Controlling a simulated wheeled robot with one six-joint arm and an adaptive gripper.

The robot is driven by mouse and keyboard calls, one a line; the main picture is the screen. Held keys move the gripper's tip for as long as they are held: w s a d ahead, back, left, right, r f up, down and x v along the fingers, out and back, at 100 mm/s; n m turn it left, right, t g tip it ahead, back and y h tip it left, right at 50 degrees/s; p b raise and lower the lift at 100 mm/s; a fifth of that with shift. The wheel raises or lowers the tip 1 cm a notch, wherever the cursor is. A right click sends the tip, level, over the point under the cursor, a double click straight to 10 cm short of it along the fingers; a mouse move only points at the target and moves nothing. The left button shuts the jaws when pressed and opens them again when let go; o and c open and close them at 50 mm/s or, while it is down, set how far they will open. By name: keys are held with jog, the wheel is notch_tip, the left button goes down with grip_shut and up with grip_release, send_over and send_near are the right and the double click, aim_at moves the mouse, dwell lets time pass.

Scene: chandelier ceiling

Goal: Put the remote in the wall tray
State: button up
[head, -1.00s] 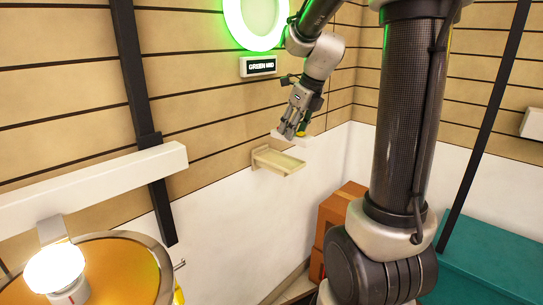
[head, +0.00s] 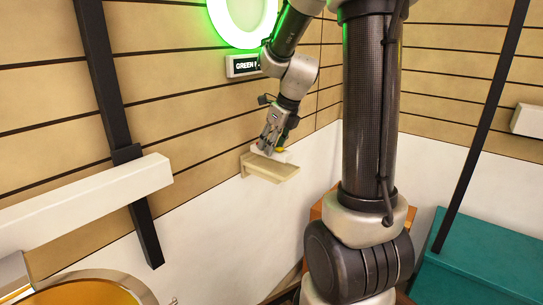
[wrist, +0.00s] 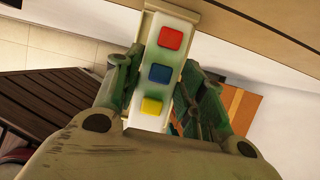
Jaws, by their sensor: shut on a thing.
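The remote is a white bar with red, blue and yellow buttons, lengthwise between my fingers in the wrist view (wrist: 157,92). My gripper (wrist: 160,75) is shut on its sides. In the head view my gripper (head: 267,150) is low at the wall, right at the wall tray. The wall tray (head: 270,172) is a small cream shelf with a raised rim, fixed to the wall. In the wrist view a cream tray edge (wrist: 190,14) shows just behind the remote. I cannot tell whether the remote touches the tray floor.
A green glowing ring (head: 243,15) and a dark label sign (head: 242,66) are on the wall above. A white beam (head: 90,192) and a black post (head: 110,80) stand at left. A round orange-topped table (head: 85,292) is at lower left. A teal box (head: 485,262) is at right.

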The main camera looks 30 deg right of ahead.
jog(key=shift+f, duration=1.9)
jog(key=o, duration=1.1)
jog(key=shift+f, duration=0.1)
